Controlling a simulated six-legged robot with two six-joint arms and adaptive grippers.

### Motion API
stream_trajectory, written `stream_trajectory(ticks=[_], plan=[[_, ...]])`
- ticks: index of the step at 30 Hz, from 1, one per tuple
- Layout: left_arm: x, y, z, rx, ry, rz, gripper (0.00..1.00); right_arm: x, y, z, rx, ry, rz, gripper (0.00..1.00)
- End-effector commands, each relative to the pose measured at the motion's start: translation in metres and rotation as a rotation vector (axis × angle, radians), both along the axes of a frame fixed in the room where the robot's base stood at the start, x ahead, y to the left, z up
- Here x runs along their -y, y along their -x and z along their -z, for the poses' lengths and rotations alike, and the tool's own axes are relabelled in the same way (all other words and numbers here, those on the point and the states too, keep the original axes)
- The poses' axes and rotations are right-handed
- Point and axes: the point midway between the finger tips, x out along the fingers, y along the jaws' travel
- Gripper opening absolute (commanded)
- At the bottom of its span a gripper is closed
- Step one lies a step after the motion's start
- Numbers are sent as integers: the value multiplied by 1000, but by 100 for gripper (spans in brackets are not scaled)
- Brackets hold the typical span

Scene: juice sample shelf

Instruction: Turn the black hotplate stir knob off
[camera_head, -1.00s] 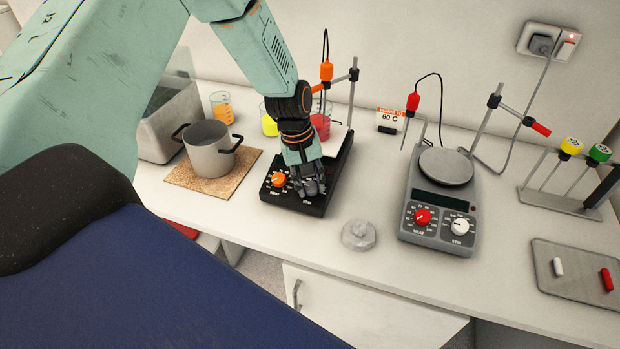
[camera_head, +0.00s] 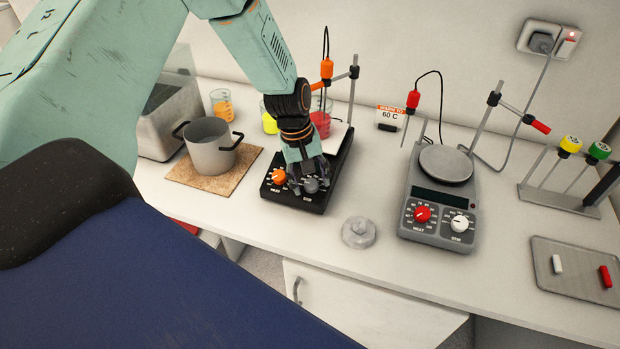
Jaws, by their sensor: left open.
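The black hotplate (camera_head: 325,197) stands on the bench at the centre of the head view. Its front panel has an orange knob (camera_head: 279,176) on the left and a grey stir knob (camera_head: 310,185) on the right. My left gripper (camera_head: 305,180) comes down from above and is open at the panel. Its fingers are just left of and behind the stir knob and overlap it in the picture. I cannot tell whether they touch it. The knob's pointer is too small to read. My right gripper is not in view.
A grey hotplate (camera_head: 428,232) with red and white knobs stands to the right. A grey lid-like disc (camera_head: 358,232) lies between the hotplates near the front. A pot (camera_head: 210,158) stands on a cork mat at left. Beakers and a stand rod are behind the black hotplate.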

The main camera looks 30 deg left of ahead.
Motion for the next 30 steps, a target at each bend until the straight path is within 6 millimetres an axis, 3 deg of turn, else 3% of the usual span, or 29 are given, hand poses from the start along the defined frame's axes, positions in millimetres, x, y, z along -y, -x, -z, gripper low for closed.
stream_trajectory(ticks=[7,21,30], plan=[[-1,0,-9,1,1,0,54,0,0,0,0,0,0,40],[-15,8,-94,4,1,0,54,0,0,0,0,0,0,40],[-19,11,-118,1,1,0,54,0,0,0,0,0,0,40]])
